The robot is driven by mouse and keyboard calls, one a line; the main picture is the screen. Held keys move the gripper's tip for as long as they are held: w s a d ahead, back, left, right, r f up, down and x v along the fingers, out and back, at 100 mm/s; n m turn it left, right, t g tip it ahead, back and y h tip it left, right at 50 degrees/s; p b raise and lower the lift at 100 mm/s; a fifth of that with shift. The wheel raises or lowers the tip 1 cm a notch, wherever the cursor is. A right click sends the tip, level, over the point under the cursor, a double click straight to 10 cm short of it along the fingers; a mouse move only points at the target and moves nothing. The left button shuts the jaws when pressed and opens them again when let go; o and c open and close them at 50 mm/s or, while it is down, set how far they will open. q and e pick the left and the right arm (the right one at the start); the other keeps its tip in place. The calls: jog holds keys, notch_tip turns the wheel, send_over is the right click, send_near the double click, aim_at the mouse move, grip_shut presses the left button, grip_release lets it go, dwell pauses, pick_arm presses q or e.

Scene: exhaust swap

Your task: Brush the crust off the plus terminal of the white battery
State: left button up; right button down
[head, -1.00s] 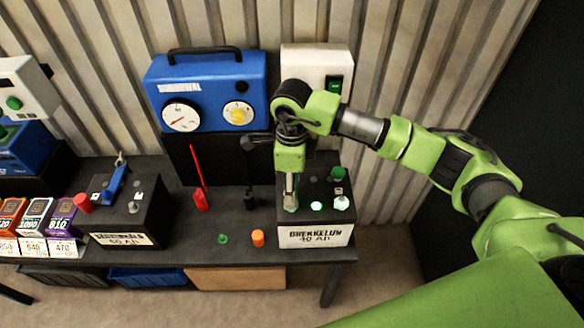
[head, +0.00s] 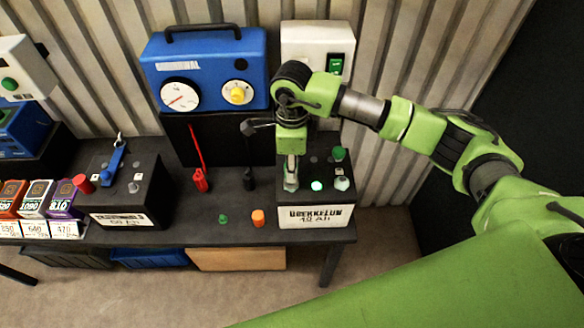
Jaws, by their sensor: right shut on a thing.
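The battery with the white front label (head: 315,217) stands at the right end of the bench and has a dark top. Its left post (head: 291,186) is grey and lies right under my right gripper (head: 291,158). Its right post (head: 342,184) looks pale green and crusty. I cannot read plus or minus marks. My right gripper points down and is shut on a narrow grey tool (head: 291,174), seemingly a brush, whose lower end is at or just above the left post. Contact is too small to tell. My left gripper is out of view.
A lit green indicator (head: 316,185) and a green cap (head: 338,153) are on the battery top. A blue charger (head: 207,68) stands behind, with red (head: 200,180) and black (head: 248,178) leads. Another battery (head: 124,195) stands left. A green cap (head: 223,219) and orange cap (head: 258,218) lie in front.

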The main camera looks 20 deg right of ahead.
jog(key=shift+f+n+b, duration=0.1)
jog(key=shift+n+b, duration=1.3)
jog(key=shift+n, duration=0.6)
jog(key=m+b, duration=0.1)
jog(key=m, duration=0.9)
